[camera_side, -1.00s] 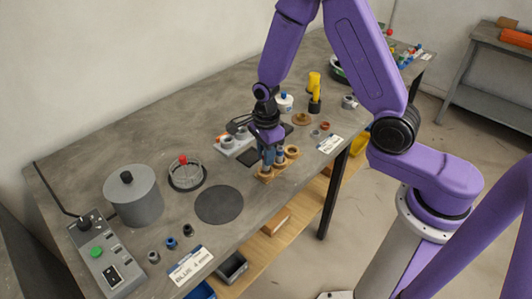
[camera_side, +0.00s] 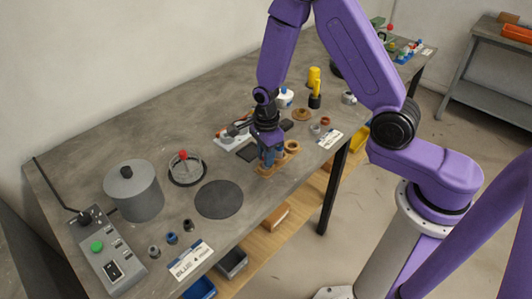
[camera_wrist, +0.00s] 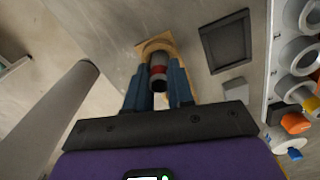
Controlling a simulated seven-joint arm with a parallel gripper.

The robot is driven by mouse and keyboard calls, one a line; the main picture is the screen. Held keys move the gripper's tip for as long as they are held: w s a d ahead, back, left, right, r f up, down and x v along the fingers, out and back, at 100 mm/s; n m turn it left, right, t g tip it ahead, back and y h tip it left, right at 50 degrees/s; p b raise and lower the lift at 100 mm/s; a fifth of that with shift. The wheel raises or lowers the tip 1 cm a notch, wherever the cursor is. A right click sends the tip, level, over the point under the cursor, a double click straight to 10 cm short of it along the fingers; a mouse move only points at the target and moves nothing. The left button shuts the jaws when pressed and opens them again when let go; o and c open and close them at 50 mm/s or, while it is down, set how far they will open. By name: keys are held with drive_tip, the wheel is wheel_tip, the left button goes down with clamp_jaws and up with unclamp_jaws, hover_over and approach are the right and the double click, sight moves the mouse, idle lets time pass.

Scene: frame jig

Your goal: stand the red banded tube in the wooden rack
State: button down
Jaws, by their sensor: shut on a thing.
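The red banded tube (camera_wrist: 158,71) is grey with a red band and sits between the blue fingers of my gripper (camera_wrist: 159,92) in the wrist view. My gripper (camera_side: 268,158) is shut on it. The wooden rack (camera_wrist: 168,37) lies just beyond the tube's far end in the wrist view, in line with it. I cannot tell how far the tube's lower end is inside a hole.
A white holder (camera_wrist: 277,75) with several ringed parts stands close beside the rack. A dark square pad (camera_wrist: 226,41) lies between them. A grey pot (camera_side: 134,190), a dark round mat (camera_side: 219,199) and a caged red-topped item (camera_side: 186,169) stand farther left. The table's front edge is near the rack.

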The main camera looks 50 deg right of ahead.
drive_tip(key=c, duration=0.8)
unclamp_jaws()
drive_tip(key=shift+o, duration=0.2)
drive_tip(key=shift+r, duration=0.15)
drive_tip(key=shift+r, duration=0.65)
drive_tip(key=shift+r, duration=3.45)
drive_tip(key=shift+r, duration=0.1)
